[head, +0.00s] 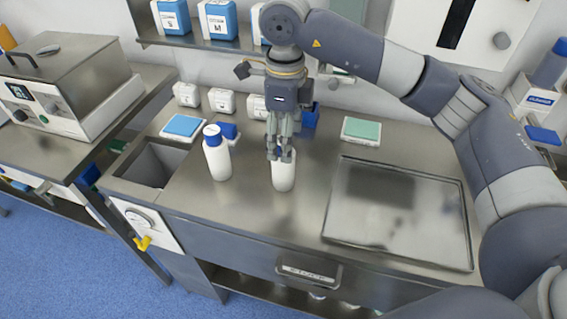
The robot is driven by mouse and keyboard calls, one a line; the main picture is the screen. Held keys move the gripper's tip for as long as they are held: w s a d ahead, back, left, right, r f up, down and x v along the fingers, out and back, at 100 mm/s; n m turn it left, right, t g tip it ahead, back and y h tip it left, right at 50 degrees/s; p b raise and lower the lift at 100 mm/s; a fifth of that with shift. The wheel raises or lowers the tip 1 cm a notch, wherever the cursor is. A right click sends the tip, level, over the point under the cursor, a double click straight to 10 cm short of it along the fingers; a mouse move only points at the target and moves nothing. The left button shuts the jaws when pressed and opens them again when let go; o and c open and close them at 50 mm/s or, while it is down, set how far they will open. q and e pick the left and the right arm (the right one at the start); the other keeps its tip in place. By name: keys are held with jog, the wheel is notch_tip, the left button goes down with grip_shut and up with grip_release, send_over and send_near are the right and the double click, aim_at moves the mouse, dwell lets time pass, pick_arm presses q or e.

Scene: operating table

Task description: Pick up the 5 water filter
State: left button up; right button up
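My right gripper (280,153) reaches down from above, with its fingertips at the top of a white bottle (284,174) on the steel counter. The fingers hide the bottle's top, and I cannot tell whether they are closed on it. A second white bottle (217,160) with a blue cap stands upright to the left, apart from the gripper. I cannot make out which thing is the water filter; no label on either bottle is readable. My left gripper is not in view.
A sink basin (152,165) lies at the left and a framed steel plate (398,212) at the right. Several small white containers (221,101) stand along the back. A blue pad (183,126) and a green pad (362,131) flank the bottles. My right arm spans the upper right.

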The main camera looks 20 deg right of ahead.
aim_at(283, 164)
notch_tip(283, 164, down, 4)
jog(key=shift+s+a+f+p, duration=0.15)
jog(key=shift+f+p, duration=0.05)
jog(key=shift+p, duration=0.75)
jog(key=shift+f, duration=0.5)
jog(key=c, duration=1.3)
